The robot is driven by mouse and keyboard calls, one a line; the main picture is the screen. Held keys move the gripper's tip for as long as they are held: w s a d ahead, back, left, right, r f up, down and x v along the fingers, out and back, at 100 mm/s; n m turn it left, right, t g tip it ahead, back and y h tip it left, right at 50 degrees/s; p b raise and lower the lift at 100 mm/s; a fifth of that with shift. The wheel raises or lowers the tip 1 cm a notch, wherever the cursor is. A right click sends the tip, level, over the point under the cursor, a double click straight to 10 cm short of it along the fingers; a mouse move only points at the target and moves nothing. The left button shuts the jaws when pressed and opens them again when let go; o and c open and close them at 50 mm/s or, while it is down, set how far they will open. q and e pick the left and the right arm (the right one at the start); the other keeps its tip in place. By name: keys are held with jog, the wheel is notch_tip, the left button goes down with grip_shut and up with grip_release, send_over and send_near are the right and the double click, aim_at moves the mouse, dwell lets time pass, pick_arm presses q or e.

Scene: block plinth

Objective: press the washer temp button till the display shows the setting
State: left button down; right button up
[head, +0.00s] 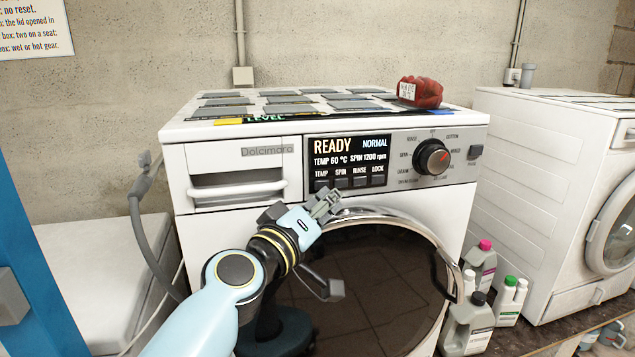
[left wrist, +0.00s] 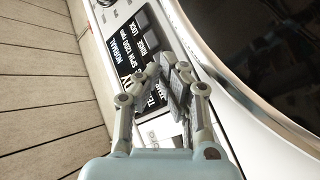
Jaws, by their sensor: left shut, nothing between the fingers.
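The washer (head: 400,203) has a dark display (head: 350,148) reading READY, NORMAL, TEMP 60 °C and SPIN 1200 rpm. A row of small grey buttons sits below it, labelled TEMP, SPIN, RINSE and LOCK; the temp button (head: 321,185) is leftmost. My left gripper (head: 327,200) is shut and empty, its fingertips just below the temp and spin buttons. In the left wrist view the fingertips (left wrist: 165,75) overlap the button end of the panel (left wrist: 125,62) and hide the temp button. I cannot tell whether they touch it. My right gripper is out of view.
A dial (head: 432,157) is right of the display, and a drawer (head: 237,187) is left. The round door (head: 380,280) bulges below the buttons. A red item (head: 420,92) lies on top. Bottles (head: 480,265) and a second washer (head: 550,180) stand right.

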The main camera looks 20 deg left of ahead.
pick_arm(q)
jog(key=shift+w+d, duration=0.1)
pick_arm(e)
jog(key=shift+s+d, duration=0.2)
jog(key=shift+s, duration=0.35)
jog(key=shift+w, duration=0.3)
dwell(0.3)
pick_arm(q)
jog(key=shift+w+a, duration=0.25)
jog(key=shift+w, duration=0.1)
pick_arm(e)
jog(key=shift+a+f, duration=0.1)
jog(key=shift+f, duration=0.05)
